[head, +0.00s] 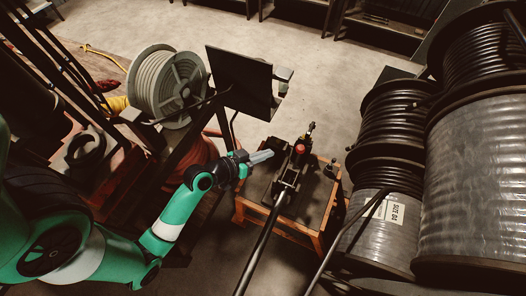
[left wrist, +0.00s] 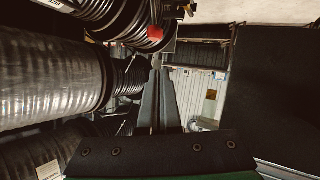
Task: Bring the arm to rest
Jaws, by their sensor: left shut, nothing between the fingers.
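My left arm, green and white, reaches in from the left in the head view. Its gripper (head: 262,157) is shut and empty, beside the left part of the hose crimper (head: 288,180). The crimper is a dark machine with a red knob (head: 299,149) and a long bar running toward the bottom of the picture. It stands on a small wooden-framed table (head: 319,222). In the left wrist view the closed grey fingers (left wrist: 160,85) point away from the camera with nothing between them. My right gripper is not seen.
Large hose reels (head: 475,180) crowd the right side. A dark panel (head: 240,82) stands behind the arm, and a reel of pale hose (head: 165,85) is at the upper left. Open concrete floor (head: 325,75) lies beyond the table.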

